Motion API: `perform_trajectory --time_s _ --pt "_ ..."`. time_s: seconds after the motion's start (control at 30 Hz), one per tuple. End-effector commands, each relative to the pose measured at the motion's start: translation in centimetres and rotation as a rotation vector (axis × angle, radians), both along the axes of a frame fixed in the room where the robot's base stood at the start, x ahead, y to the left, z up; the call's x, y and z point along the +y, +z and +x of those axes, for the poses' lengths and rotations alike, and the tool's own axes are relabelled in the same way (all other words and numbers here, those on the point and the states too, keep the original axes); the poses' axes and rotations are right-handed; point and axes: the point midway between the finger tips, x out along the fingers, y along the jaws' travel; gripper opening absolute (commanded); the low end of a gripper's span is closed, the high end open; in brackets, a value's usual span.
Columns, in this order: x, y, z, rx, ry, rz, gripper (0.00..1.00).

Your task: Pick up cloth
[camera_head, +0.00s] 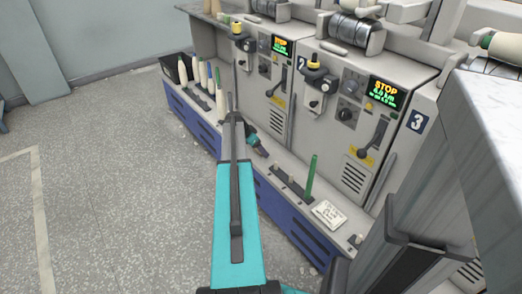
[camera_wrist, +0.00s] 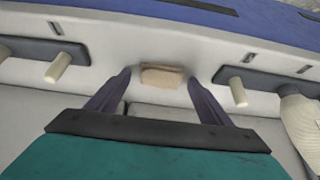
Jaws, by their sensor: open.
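A small folded tan cloth (camera_wrist: 163,80) lies on the pale ledge in the wrist view. My gripper (camera_wrist: 158,74) is open, with one dark fingertip on each side of the cloth and a small gap at both sides. I cannot tell how far the fingertips are above the ledge. In the head view my gripper (camera_head: 260,150) is over the machine ledge, partly hidden by my arm. I cannot make out the cloth there.
Dark holders with pale pegs stand left (camera_wrist: 60,67) and right (camera_wrist: 238,92) of the cloth. A pale bobbin (camera_wrist: 298,115) is at far right. In the head view, a green tube (camera_head: 311,177) and a printed card (camera_head: 329,215) are on the ledge. Machine panels rise behind.

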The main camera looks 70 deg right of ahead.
Motion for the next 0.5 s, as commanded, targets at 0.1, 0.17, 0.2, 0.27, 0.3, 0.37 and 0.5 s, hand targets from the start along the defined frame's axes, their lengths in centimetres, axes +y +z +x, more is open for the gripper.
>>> perform_trajectory --time_s 0.1,0.17,0.2,0.27,0.3,0.37,0.5 --pt "-0.01 0.0 0.0 0.0 0.0 0.0 0.6" --pt "-0.01 0.01 -0.01 0.0 0.0 0.0 0.5" --pt "-0.01 0.01 -0.02 0.0 0.0 0.0 0.43" --pt "-0.01 0.01 -0.02 0.0 0.0 0.0 0.33" --pt "0.0 0.0 -0.02 0.0 0.0 0.0 0.3" --pt "0.0 0.01 -0.03 0.0 0.0 0.0 0.29" --pt "-0.01 0.01 -0.03 0.0 0.0 0.0 0.29"
